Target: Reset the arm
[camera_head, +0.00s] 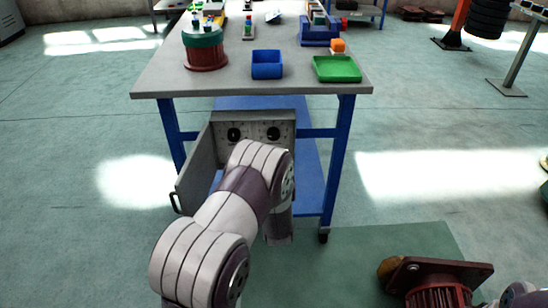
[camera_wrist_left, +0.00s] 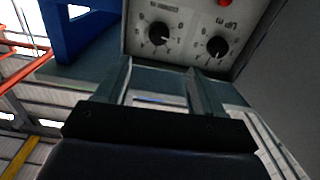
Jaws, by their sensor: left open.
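My left arm (camera_head: 205,245) reaches up from the bottom of the head view toward a grey control box (camera_head: 273,117) with two black knobs under the table's front edge. The arm's wrist end hides part of the box, and the left gripper is hidden there. In the left wrist view my left gripper (camera_wrist_left: 160,70) is open, with nothing seen between its fingers. The box panel shows beyond the fingertips with a left knob (camera_wrist_left: 157,34), a right knob (camera_wrist_left: 217,47) and a red button (camera_wrist_left: 224,2). My right gripper does not show.
The table (camera_head: 160,78) carries a red and green drum (camera_head: 205,52), a blue bin (camera_head: 267,70) and a green tray (camera_head: 337,75). An open grey door (camera_head: 195,172) stands left of the arm. A red motor with a brown flange (camera_head: 437,280) is at lower right.

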